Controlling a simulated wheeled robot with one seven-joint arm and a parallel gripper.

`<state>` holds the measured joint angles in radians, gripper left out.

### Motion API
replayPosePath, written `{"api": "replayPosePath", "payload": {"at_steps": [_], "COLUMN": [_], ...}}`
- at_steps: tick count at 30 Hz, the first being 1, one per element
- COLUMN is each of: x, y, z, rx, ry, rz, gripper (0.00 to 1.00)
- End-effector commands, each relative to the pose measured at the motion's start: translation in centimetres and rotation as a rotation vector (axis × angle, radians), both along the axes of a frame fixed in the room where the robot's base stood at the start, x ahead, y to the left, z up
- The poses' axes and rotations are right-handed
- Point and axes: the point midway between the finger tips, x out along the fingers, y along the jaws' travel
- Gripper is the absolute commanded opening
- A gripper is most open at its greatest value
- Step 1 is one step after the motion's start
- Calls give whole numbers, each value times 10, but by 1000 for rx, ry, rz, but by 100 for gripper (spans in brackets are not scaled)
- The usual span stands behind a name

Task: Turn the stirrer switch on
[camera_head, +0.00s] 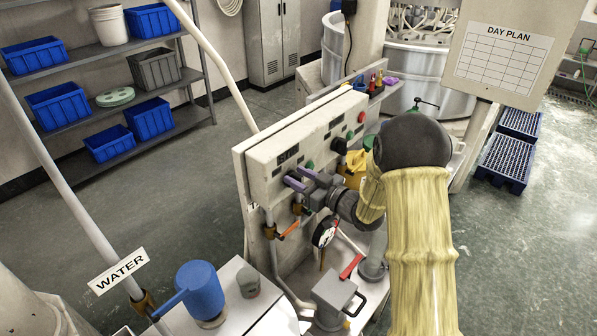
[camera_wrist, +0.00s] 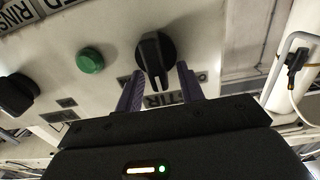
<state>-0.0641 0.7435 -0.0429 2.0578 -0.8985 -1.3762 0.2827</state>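The stirrer switch (camera_wrist: 154,56) is a black rotary knob on a pale panel, beside a partly covered label (camera_wrist: 160,98) reading "TIR". In the wrist view, the two purple fingers of my gripper (camera_wrist: 160,72) stand apart, one on each side of the knob's lower end. Gaps show between fingers and knob; I cannot tell whether either touches. In the head view, my gripper (camera_head: 293,178) is at the left part of the control panel (camera_head: 262,160), by a label starting "STI". There the fingers hide the knob.
A green button (camera_wrist: 90,60) and another black knob (camera_wrist: 17,94) sit beside the switch in the wrist view. A white water pipe (camera_head: 75,205) slants at left.

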Motion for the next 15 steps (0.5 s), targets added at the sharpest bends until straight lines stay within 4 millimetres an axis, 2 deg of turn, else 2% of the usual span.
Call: {"api": "replayPosePath", "payload": {"at_steps": [10, 15], "x": [3, 3], "y": [4, 4], "z": [-1, -1], "rx": [0, 0], "ry": [0, 0], "rz": [0, 0], "gripper": [38, 5]}}
